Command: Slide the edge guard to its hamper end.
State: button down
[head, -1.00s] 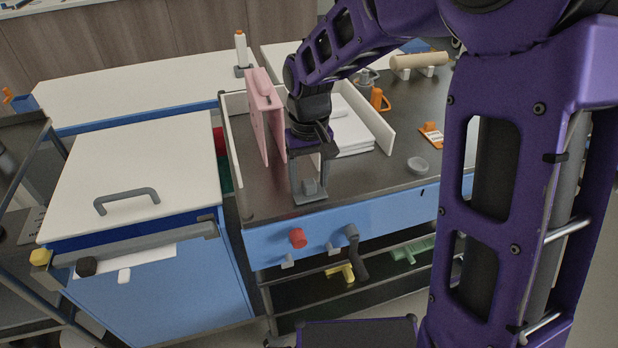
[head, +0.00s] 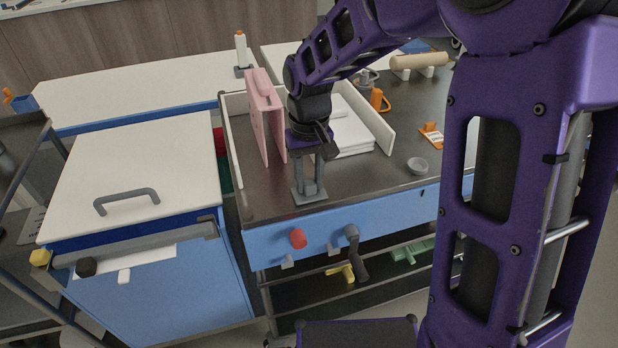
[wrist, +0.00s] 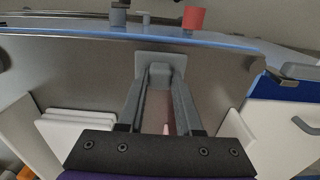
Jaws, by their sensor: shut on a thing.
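The grey piece with a flat base and upright post (head: 310,197), which I take to be the edge guard, sits at the front edge of the dark cart top (head: 350,187). My gripper (head: 312,184) points down over it, with both fingers shut on the post. In the wrist view the fingers (wrist: 160,80) close on the post, and the grey base plate (wrist: 143,60) shows beyond them. The hamper (head: 185,285), blue with a white lid (head: 135,165) and grey handle, stands to the left of the cart.
A pink folder-like thing (head: 262,110) stands behind and left of my gripper. White sheets or towels (head: 352,135) lie behind it, between white side boards (head: 365,118). A small grey bowl (head: 417,165) lies to the right. A red knob (head: 298,238) sticks out of the cart front.

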jog(key=shift+a, duration=0.1)
dwell(0.6)
jog(key=s+a, duration=0.1)
jog(key=a, duration=0.2)
jog(key=s+a, duration=0.1)
jog(key=a, duration=0.3)
jog(key=s+a, duration=0.1)
jog(key=a, duration=0.3)
jog(key=shift+r, duration=0.1)
jog(key=c, duration=0.6)
grip_release()
jog(key=shift+s, duration=0.1)
jog(key=shift+o, duration=0.2)
jog(key=shift+d, duration=0.1)
jog(key=shift+r, duration=0.4)
notch_tip(320, 180, up, 16)
jog(key=p, duration=0.3)
jog(key=shift+r, duration=0.25)
